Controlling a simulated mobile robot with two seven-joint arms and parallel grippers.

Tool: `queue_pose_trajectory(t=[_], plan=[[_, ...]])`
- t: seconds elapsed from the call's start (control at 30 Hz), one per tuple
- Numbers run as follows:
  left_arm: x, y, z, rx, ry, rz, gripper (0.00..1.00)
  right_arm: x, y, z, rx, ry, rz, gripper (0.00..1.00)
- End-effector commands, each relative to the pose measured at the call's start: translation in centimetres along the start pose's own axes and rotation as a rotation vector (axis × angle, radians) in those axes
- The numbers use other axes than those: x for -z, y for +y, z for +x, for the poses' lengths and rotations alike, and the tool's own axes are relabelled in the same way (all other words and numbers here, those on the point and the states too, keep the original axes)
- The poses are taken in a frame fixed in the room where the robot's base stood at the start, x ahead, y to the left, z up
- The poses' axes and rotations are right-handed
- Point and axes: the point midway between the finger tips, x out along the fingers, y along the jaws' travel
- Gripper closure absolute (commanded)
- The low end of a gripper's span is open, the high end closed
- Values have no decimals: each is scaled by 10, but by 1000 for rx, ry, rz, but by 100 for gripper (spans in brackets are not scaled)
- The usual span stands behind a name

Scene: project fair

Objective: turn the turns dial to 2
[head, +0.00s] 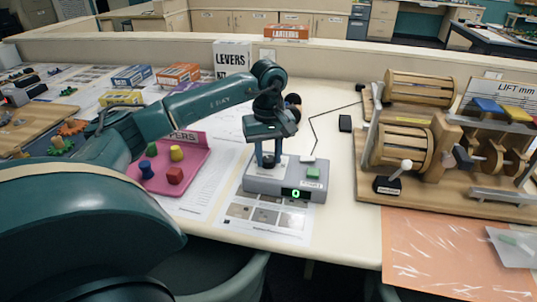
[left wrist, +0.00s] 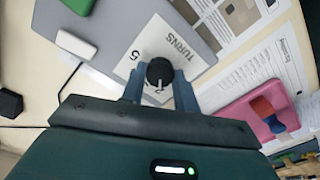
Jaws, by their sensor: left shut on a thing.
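The turns dial (left wrist: 159,71) is a black round knob on a white plate marked TURNS (left wrist: 178,38), with a 5 at one side. A pale pointer line on the knob points toward my gripper's palm, near a numeral that looks like a 2. The dial sits on a grey box (head: 262,186) whose green display (head: 296,194) reads 0. My left gripper (head: 268,163) points down over the box, its blue fingers shut on the dial from both sides. It also shows in the left wrist view (left wrist: 160,86). My right gripper is out of view.
The box has a green button (head: 313,174). A pink tray (head: 192,184) with coloured pegs stands left. A wooden drum machine (head: 402,145) and a small black lever box (head: 387,185) stand right. A cable runs at the back.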

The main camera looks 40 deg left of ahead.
Motion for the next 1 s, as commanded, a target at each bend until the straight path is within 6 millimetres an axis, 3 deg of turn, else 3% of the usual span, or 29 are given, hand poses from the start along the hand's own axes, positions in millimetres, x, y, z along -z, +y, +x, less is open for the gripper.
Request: queue_pose_trajectory(t=[0.43, 0.47, 0.7, 1.0], plan=[[0, 0, 0, -1, 0, 12, 92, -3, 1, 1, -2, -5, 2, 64], [0, 0, 0, -1, 0, 12, 69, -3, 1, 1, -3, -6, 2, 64], [0, 0, 0, 0, 0, 11, 49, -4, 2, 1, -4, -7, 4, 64], [0, 0, -2, -1, 1, 11, 48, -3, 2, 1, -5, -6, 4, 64]])
